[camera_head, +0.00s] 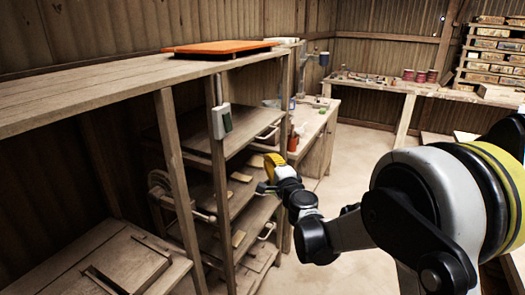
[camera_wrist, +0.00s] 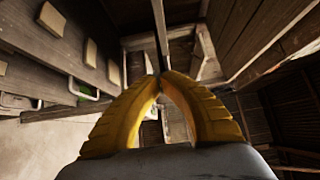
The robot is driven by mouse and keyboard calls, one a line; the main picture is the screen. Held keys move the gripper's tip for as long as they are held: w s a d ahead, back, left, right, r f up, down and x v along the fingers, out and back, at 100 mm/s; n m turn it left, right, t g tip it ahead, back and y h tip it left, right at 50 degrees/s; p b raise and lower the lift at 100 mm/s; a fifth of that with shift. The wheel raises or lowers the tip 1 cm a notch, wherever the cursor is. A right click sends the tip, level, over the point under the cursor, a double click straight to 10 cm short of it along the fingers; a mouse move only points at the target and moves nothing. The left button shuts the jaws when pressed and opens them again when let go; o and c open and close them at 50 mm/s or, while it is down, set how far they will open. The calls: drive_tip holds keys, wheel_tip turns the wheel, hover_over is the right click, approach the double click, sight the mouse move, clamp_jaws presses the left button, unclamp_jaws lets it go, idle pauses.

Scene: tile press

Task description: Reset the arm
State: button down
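My gripper (camera_head: 272,165) is in the middle of the head view, in front of the wooden shelf rack. In the wrist view its two yellow fingers (camera_wrist: 162,78) arch toward each other and their tips meet or nearly meet. I see nothing held between them. My arm reaches in from the right side of the head view, bent at its joints. No other object is named by the task.
The shelf rack (camera_head: 238,192) with handled boards stands close behind and left of my gripper. A long wooden top (camera_head: 90,88) carries an orange board (camera_head: 220,47). A workbench (camera_head: 312,122) stands farther back. Open floor (camera_head: 350,170) lies to the right.

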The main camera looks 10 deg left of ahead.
drive_tip(key=s+d+r+n+g, duration=0.2)
drive_tip(key=s+d+r+n, duration=0.15)
drive_tip(key=s, duration=0.45)
drive_tip(key=s+d+r+n+g, duration=0.25)
drive_tip(key=s+d+n, duration=0.2)
drive_tip(key=s, duration=0.25)
drive_tip(key=s+d+f+n+g+h, duration=0.2)
drive_tip(key=s+d+f, duration=0.3)
drive_tip(key=s+d, duration=0.4)
drive_tip(key=s+d+f+n+g+h, duration=0.2)
drive_tip(key=s+d+f+h, duration=0.3)
drive_tip(key=s+d, duration=0.5)
drive_tip(key=s+n, duration=0.1)
drive_tip(key=s, duration=0.6)
drive_tip(key=shift+g+h, duration=0.3)
drive_tip(key=shift+g, duration=0.05)
